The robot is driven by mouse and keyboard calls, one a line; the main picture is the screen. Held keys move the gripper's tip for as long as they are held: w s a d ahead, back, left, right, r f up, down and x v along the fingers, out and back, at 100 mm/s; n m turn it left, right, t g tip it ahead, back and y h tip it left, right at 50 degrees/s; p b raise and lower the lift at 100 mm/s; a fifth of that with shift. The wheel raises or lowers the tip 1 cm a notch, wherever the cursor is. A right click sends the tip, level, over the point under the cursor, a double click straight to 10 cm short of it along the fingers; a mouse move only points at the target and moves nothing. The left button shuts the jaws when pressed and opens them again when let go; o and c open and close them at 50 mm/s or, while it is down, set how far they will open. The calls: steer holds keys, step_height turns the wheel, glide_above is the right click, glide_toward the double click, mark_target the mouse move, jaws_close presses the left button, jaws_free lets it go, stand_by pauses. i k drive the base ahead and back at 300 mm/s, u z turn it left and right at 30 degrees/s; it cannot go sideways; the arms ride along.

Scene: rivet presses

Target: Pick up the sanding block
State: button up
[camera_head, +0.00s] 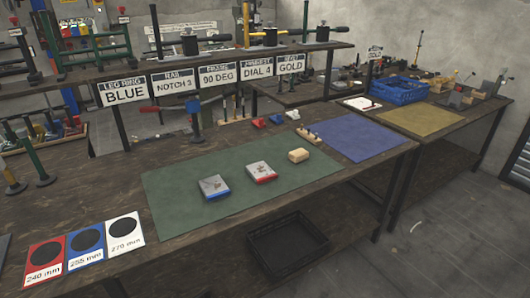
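A small tan block (299,156), which looks like the sanding block, lies at the right part of the green mat (180,195) on the workbench. To its left on the same mat lie a grey-topped piece with a red edge (261,173) and a grey-topped piece with a blue edge (214,187). The tan block stands apart from both, and nothing covers it. My gripper is not in view.
A wooden peg rack (309,136) stands behind the tan block. A blue mat (355,137) lies to the right, with a blue crate (398,91) beyond. A raised shelf with signs runs along the back. Red, blue and white size cards (85,246) lie at front left.

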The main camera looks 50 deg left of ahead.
mark_target(299, 156)
steer(key=u, duration=1.25)
